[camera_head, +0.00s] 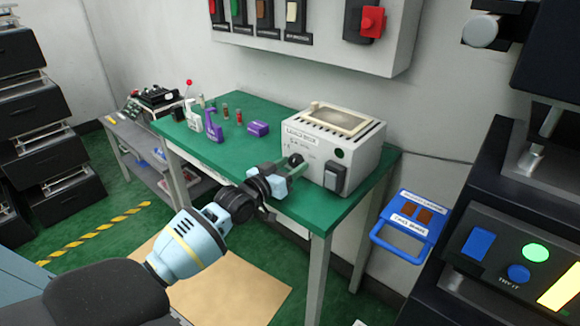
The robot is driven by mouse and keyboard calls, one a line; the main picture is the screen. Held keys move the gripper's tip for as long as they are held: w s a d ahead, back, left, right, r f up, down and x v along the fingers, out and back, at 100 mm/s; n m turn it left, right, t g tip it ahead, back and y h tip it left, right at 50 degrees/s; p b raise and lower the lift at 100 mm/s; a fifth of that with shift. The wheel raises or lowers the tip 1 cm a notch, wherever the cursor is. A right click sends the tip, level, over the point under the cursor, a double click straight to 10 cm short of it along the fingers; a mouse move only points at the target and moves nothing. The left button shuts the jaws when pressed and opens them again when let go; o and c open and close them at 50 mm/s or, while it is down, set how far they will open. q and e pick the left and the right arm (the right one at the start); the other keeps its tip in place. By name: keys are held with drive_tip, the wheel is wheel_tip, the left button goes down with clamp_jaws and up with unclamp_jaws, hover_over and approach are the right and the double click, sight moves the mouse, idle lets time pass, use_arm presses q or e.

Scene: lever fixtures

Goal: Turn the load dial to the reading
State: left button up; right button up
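The white load box (361,152) stands on the green-topped table, with small printed text on its front that is too small to read fully. A dark round knob (295,159), which looks like the load dial, shows at the left of its front, partly hidden by my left gripper. My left gripper (298,170) is at the front of the box, right by this knob. Its fingers are small and overlap the box front, so I cannot tell whether they are open or touch the knob. The dial's reading cannot be made out. My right gripper is not in view.
The box front also has a dark switch (335,178) and a round dark-green spot (341,153). Purple parts (258,128) and small items stand on the table's (240,180) left half. A blue-handled panel (408,222) and a dark machine (505,250) are at right.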

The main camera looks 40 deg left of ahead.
use_arm(q)
drive_tip(key=shift+s+a, duration=0.15)
drive_tip(key=shift+s, duration=1.85)
drive_tip(key=shift+s+a, duration=0.15)
drive_tip(key=shift+s, duration=1.8)
